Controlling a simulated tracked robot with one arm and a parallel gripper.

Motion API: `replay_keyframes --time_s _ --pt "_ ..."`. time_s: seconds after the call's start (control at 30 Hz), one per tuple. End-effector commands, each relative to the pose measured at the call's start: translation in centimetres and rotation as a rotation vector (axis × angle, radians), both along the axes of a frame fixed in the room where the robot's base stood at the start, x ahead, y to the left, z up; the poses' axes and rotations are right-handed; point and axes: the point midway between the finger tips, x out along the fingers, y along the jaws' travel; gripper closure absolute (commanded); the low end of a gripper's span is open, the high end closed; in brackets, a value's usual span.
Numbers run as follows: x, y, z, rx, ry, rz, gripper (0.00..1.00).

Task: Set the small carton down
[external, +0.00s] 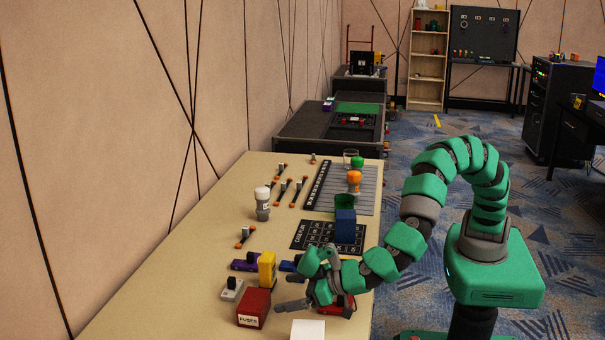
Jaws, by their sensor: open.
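A small white carton-like box (308,330) sits at the bottom edge of the external view, partly cut off, on the tan table. I cannot tell for sure that it is the small carton, as a red box labelled FUSES (253,308) and an upright blue box (345,226) also stand on the table. My gripper (287,291) is low over the near part of the table, open, with its grey fingers pointing left. Nothing shows between the fingers. The white box is just below the gripper in the picture, and the red box is to its left.
A yellow block (267,268), a grey switch box (232,289) and purple and blue pieces crowd the gripper's left. A red item (349,305) is partly hidden by my arm. A dark grid mat (318,235) and white-topped bottle (262,203) are farther back.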

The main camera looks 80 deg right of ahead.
Motion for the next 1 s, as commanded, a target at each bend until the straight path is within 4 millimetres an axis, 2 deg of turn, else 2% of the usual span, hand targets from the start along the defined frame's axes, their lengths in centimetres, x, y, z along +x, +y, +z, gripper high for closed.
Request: replay_keyframes --time_s 0.17,0.4,0.47,0.53,0.57,0.67,0.77,0.9,1.0 --pt "-0.8 0.0 0.4 0.000 -0.001 -0.001 0.00" --pt "-0.7 -0.1 0.5 0.003 -0.002 -0.001 0.00" --pt "-0.3 -0.1 1.1 0.018 -0.006 0.003 0.00" --pt "0.7 -0.2 2.7 0.059 -0.016 0.015 0.00" --pt "1.3 -0.3 3.8 0.084 -0.025 0.025 0.00" --pt "4.1 -1.1 9.2 0.196 -0.067 0.067 0.00" --pt "6.7 -2.8 16.1 0.310 -0.125 0.126 0.00" --pt "8.7 -6.5 25.4 0.415 -0.202 0.216 0.00" --pt "9.0 -9.9 31.5 0.451 -0.250 0.278 0.00"
